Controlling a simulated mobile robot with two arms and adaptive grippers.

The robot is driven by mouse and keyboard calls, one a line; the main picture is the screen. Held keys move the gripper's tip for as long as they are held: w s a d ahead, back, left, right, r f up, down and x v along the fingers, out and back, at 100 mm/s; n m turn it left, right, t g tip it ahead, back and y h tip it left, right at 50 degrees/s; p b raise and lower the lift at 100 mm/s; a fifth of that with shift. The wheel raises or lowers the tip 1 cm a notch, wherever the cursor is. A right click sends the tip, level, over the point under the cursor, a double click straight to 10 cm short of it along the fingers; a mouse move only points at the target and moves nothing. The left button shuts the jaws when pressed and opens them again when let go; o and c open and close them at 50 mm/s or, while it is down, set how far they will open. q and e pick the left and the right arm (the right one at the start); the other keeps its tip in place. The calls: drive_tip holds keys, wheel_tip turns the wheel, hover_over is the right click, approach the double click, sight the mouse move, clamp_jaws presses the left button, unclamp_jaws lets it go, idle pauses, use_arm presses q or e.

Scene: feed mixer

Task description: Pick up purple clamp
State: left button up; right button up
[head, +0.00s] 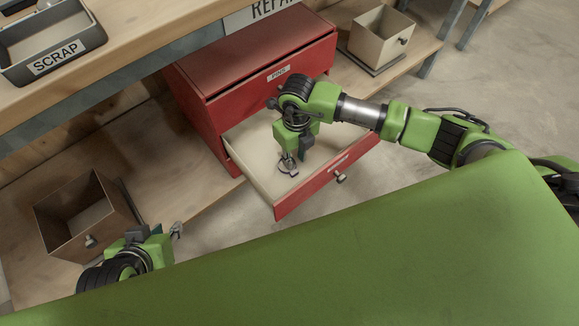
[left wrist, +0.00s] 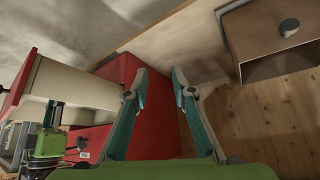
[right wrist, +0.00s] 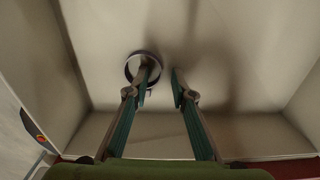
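The purple clamp (head: 294,174), a small ring with a dark purplish edge, lies on the floor of the open red drawer (head: 326,181). My right gripper (head: 289,158) points down into the drawer, right over the clamp. In the right wrist view the clamp (right wrist: 129,71) is partly covered by one finger of my open right gripper (right wrist: 162,76). That fingertip overlaps the ring's opening; the other finger is clear of it. I cannot tell whether they touch. My left gripper (head: 176,231) is open and empty, and its spread fingers show in the left wrist view (left wrist: 159,75).
The drawer walls stand close around my right gripper. The red cabinet (head: 245,55) rises behind it. A brown open bin (head: 62,222) is near my left gripper, a beige bin (head: 377,38) at the back right. A SCRAP tray (head: 55,62) sits on the upper bench.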

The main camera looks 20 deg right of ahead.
clamp_jaws()
drive_tip(key=shift+r, duration=0.1)
